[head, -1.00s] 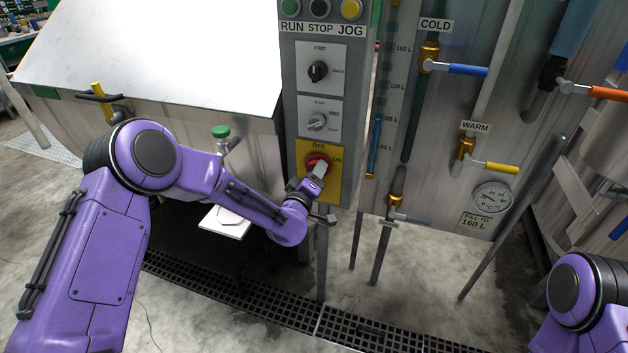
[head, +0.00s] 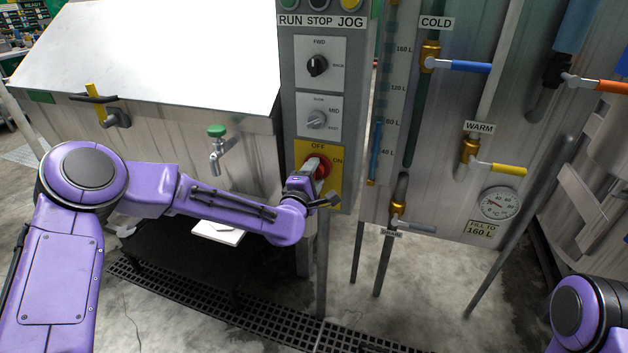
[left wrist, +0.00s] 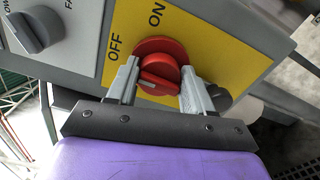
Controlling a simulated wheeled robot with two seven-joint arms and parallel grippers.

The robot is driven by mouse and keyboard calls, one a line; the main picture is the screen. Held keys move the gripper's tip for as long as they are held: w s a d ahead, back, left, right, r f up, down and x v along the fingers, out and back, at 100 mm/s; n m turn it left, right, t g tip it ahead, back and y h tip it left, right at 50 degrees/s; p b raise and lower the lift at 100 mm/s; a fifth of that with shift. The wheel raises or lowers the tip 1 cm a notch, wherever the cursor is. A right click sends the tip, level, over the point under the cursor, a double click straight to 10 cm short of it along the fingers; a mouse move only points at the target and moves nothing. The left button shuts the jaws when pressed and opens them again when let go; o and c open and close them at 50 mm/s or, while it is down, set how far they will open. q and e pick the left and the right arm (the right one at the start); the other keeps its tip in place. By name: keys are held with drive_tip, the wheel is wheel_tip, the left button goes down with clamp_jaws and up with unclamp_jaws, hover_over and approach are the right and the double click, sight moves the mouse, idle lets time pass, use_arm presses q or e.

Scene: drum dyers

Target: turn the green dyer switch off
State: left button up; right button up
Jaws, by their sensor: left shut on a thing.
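The red rotary switch (head: 324,168) sits on a yellow plate (head: 335,190) at the bottom of the grey control panel, with OFF printed above it and ON at its right. In the left wrist view the red switch (left wrist: 160,73) lies between my two grey fingers. My left gripper (head: 314,170) is shut on its raised handle, and the fingers hide part of it. I cannot tell exactly which mark the handle points to. My right gripper is out of view; only part of my right arm shows at the lower right.
Above the switch are a grey speed knob (head: 316,120) and a black FWD knob (head: 317,65). A green-topped tap (head: 217,140) stands left of the panel. Pipes with blue (head: 470,67) and yellow (head: 508,169) valve levers stand close at the right.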

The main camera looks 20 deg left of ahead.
use_arm(q)
drive_tip(key=shift+n, duration=0.4)
drive_tip(key=o, duration=1)
drive_tip(key=shift+s, duration=0.15)
drive_tip(key=s, duration=0.3)
drive_tip(key=s+b, duration=0.1)
drive_tip(key=s, duration=0.3)
drive_tip(key=s+b, duration=0.1)
drive_tip(key=s, duration=0.2)
drive_tip(key=shift+s+a, duration=0.15)
drive_tip(key=shift+a, duration=0.1)
